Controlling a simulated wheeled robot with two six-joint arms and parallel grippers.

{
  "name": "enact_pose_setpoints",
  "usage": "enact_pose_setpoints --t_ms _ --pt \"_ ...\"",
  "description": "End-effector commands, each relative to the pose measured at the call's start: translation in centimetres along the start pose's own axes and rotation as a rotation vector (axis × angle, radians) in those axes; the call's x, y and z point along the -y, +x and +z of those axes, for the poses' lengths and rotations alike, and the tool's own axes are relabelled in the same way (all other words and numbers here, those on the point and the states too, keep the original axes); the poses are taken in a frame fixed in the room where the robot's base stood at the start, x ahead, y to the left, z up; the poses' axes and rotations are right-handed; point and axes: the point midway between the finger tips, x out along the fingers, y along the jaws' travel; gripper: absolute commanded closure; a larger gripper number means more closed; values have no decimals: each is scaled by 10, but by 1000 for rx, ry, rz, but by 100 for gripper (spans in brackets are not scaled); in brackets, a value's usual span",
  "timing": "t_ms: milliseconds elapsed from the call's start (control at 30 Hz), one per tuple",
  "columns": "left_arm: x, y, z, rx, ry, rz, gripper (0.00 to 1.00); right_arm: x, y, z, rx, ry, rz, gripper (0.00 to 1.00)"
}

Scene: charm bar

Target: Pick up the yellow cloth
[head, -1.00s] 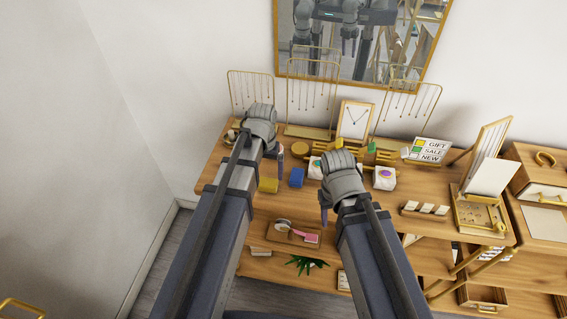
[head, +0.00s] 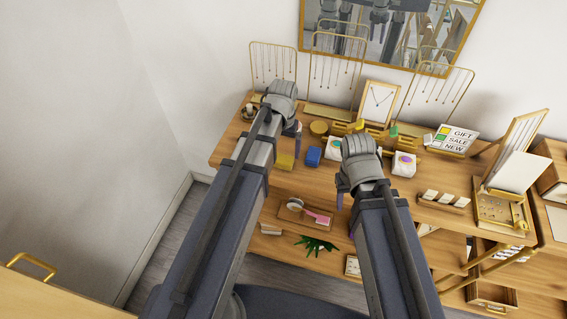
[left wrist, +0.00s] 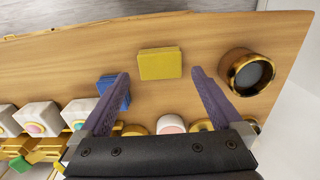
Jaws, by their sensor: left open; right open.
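The yellow cloth (head: 286,161) is a small folded block lying on the wooden table, left of a blue folded cloth (head: 313,156). In the left wrist view the yellow cloth (left wrist: 160,63) lies between the fingertip lines of my left gripper (left wrist: 160,74), slightly beyond them, with no finger visibly touching it. The blue cloth (left wrist: 113,93) is partly behind the left finger there. My left gripper (head: 297,129) is open and empty, above the table behind the yellow cloth. My right gripper (head: 341,196) is open and empty near the table's front edge.
Wire necklace stands (head: 273,65) line the back. A dark brass cup (left wrist: 249,72) is right of the yellow cloth in the wrist view. A lower shelf holds a tray (head: 290,214).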

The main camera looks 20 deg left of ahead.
Motion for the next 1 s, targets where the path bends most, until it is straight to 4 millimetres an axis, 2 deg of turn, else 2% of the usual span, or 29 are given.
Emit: enact_pose_setpoints --t_ms 33,300,667,1000 --pt "0 10 -1 0 0 0 0 1 10 -1 0 -1 0 50" --pt "0 42 -3 0 0 0 0 4 42 -2 0 -1 0 50" --pt "0 45 -3 0 0 0 1 4 45 -3 0 0 0 50" --pt "0 45 -3 0 0 0 39 4 45 -3 0 0 0 50"
